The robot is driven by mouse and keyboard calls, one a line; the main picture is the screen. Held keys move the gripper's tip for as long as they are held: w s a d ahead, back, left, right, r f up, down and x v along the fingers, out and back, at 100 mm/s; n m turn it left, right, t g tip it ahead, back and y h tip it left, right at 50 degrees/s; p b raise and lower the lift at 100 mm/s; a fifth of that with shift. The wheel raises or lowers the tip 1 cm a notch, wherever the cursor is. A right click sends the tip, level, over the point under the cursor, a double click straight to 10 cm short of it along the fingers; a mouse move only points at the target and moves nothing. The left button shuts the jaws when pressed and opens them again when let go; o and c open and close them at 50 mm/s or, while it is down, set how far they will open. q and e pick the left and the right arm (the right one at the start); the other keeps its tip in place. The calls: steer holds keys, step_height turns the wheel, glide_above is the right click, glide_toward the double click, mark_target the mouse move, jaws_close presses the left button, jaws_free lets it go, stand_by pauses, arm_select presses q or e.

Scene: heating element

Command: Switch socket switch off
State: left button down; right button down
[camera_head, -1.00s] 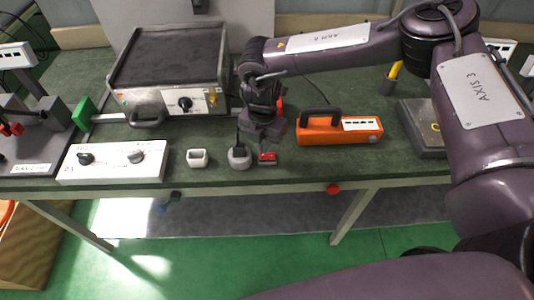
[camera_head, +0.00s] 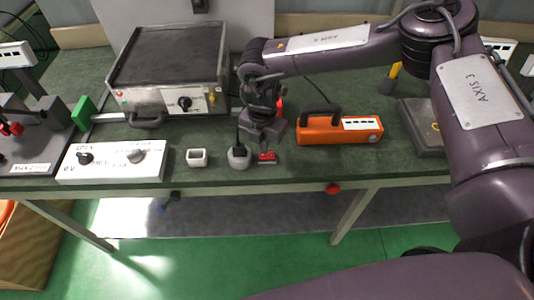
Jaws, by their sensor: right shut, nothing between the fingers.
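A small red switch (camera_head: 267,158) sits near the table's front edge, just right of a grey round socket piece (camera_head: 239,159) with a dark cable going up from it. My right gripper (camera_head: 263,147) points down right above and behind the red switch. It is shut with nothing in it, and its tips partly cover the back of the switch. I cannot tell whether the tips touch the switch, or which way it is set. My left gripper is not in view.
A heating plate unit (camera_head: 168,55) with a knob stands at the back left. A white box with two knobs (camera_head: 112,162) and a small white cup-like holder (camera_head: 197,158) are left of the socket. An orange case with a handle (camera_head: 340,131) stands close to the right.

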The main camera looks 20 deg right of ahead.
steer(key=shift+s+f+b, duration=0.1)
steer(key=shift+f+b, duration=0.45)
steer(key=shift+f, duration=0.45)
steer(key=shift+r, duration=0.15)
steer(key=shift+r+p, duration=0.9)
steer(key=shift+p, duration=0.05)
step_height(320, 180, up, 5)
steer(key=p, duration=0.4)
